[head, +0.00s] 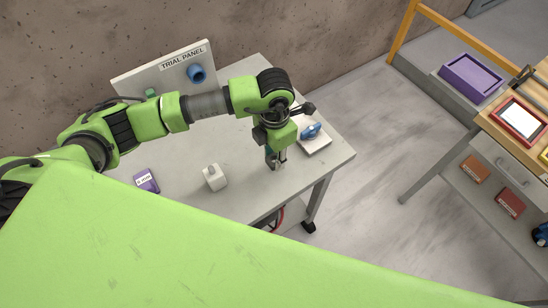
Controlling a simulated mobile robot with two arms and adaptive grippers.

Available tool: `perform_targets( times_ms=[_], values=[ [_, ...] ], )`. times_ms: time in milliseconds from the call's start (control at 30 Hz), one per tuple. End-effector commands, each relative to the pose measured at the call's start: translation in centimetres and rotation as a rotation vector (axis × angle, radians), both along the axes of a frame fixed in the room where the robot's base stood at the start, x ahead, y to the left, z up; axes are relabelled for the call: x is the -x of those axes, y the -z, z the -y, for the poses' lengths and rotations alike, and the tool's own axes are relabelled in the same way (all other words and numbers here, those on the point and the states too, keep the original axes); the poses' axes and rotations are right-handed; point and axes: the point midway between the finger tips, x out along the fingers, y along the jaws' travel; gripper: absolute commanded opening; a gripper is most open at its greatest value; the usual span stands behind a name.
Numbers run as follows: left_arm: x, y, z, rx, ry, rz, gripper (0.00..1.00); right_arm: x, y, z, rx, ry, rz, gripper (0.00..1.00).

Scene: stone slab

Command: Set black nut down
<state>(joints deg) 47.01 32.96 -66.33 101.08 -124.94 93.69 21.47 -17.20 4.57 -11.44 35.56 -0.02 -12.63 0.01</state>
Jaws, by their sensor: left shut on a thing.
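My left gripper (276,162) points down over the right part of the grey table (235,205), close to its top. It is shut on the black nut, which is too small and too covered by the fingers to make out. I cannot tell whether the nut touches the table. My right gripper is not in view.
A trial panel (150,75) with a blue round fitting (196,74) stands at the table's back. A white block (215,178), a purple labelled box (147,181) and a plate with a blue handle (312,131) are on the table. Its front right is clear.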

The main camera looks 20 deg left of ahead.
Motion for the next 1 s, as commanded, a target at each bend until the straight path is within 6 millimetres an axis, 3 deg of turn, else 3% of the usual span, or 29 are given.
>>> perform_targets(
  times_ms=[267, 667, 700, 767, 1000],
  values=[
    [-0.3, 3.3, -0.2, -0.002, -0.001, -0.002, 0.06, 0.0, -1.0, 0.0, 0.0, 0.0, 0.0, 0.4],
    [-0.4, 4.0, -0.2, -0.001, 0.0, 0.001, 0.06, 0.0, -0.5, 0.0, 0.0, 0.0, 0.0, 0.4],
    [-0.4, 4.0, -0.2, -0.001, 0.0, 0.001, 0.3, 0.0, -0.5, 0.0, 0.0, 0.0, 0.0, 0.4],
    [-0.3, 3.9, -0.2, -0.001, 0.0, 0.0, 0.44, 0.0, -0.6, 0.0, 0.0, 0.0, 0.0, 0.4],
    [-0.3, 3.9, -0.2, -0.001, -0.001, 0.0, 0.44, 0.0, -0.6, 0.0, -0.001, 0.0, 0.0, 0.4]
  ],
)
